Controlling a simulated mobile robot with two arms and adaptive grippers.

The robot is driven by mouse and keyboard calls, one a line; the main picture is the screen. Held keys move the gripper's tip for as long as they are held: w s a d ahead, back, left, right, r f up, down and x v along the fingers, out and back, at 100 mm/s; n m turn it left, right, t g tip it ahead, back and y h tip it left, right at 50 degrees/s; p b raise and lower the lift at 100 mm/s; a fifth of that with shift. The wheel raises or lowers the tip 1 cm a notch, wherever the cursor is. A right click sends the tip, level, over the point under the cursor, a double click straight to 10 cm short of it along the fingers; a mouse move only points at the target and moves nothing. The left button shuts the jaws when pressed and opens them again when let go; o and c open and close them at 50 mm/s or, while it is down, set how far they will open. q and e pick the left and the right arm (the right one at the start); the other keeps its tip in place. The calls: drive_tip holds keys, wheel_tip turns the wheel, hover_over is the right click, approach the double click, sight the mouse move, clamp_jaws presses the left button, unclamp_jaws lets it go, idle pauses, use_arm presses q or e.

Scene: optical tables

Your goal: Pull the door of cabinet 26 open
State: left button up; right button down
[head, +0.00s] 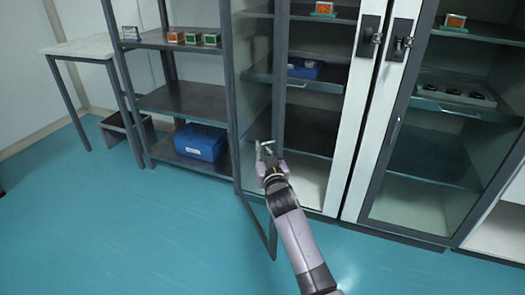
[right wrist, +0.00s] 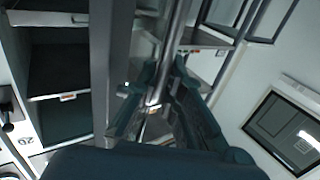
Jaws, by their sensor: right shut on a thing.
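The cabinet (head: 310,215) stands in the middle of the head view, with its shelves exposed. Its glass door (head: 272,240) has a dark frame and stands swung outward, hinged on the left, its lower corner out over the floor. My right gripper (head: 266,150) is at the door's handle. In the right wrist view, the fingers of my right gripper (right wrist: 160,105) are closed around the silver bar handle (right wrist: 172,50). A number on the white cabinet front (right wrist: 22,142) shows turned and is hard to read. My left gripper is out of view.
A closed glass-door cabinet (head: 408,205) stands to the right. On the left is an open rack (head: 182,100) with a blue bin (head: 200,142) low down, and a pale-topped table (head: 82,47). The blue-green floor (head: 130,230) in front is clear.

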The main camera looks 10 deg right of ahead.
drive_tip(key=shift+r, duration=0.15)
drive_tip(key=c, duration=2)
unclamp_jaws()
drive_tip(key=shift+w, duration=0.1)
drive_tip(key=shift+o, duration=0.2)
drive_tip(key=s, duration=1.2)
drive_tip(key=shift+c, duration=0.4)
